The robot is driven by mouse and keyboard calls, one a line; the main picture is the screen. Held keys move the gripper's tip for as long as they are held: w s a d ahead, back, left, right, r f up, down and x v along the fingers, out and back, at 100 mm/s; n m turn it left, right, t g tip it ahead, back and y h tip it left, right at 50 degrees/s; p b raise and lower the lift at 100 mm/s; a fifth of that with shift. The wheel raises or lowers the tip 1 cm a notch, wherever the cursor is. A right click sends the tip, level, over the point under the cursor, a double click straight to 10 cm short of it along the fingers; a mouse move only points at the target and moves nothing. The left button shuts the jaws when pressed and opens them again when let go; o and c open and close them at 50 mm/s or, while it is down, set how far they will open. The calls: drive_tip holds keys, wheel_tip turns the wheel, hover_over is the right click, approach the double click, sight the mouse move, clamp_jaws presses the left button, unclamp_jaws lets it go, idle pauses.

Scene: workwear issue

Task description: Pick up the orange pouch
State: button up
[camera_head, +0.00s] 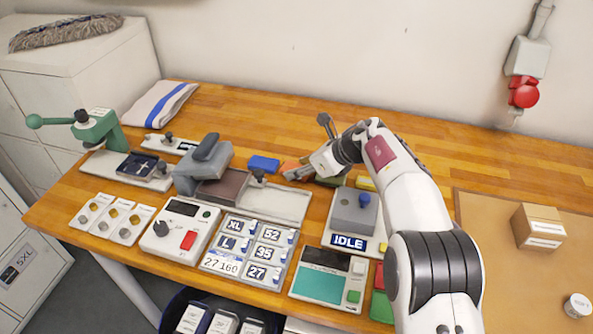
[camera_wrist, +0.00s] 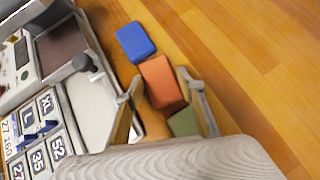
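The orange pouch (camera_wrist: 160,78) lies on the wooden table in the wrist view, between a blue pouch (camera_wrist: 135,42) and a green pouch (camera_wrist: 184,122). My gripper (camera_wrist: 162,82) is open, with one finger on each side of the orange pouch. I cannot tell whether either finger touches it. In the head view my gripper (camera_head: 297,172) is low over the table, and only a small part of the orange pouch (camera_head: 289,166) shows beside it. The blue pouch (camera_head: 263,164) lies to its left there.
A pale tray with a grey press (camera_head: 203,160) stands left of the pouches. A grey box with a blue knob (camera_head: 353,215) and an IDLE sign is in front. A cardboard box (camera_head: 537,226) is on the right. The table behind the pouches is clear.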

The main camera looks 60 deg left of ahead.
drive_tip(key=shift+c, duration=0.2)
drive_tip(key=shift+r, duration=0.2)
drive_tip(key=shift+c, duration=1)
drive_tip(key=shift+r, duration=1.55)
drive_tip(key=s+d, duration=3.1)
drive_tip(key=shift+s+d, duration=0.4)
drive_tip(key=shift+c, duration=0.2)
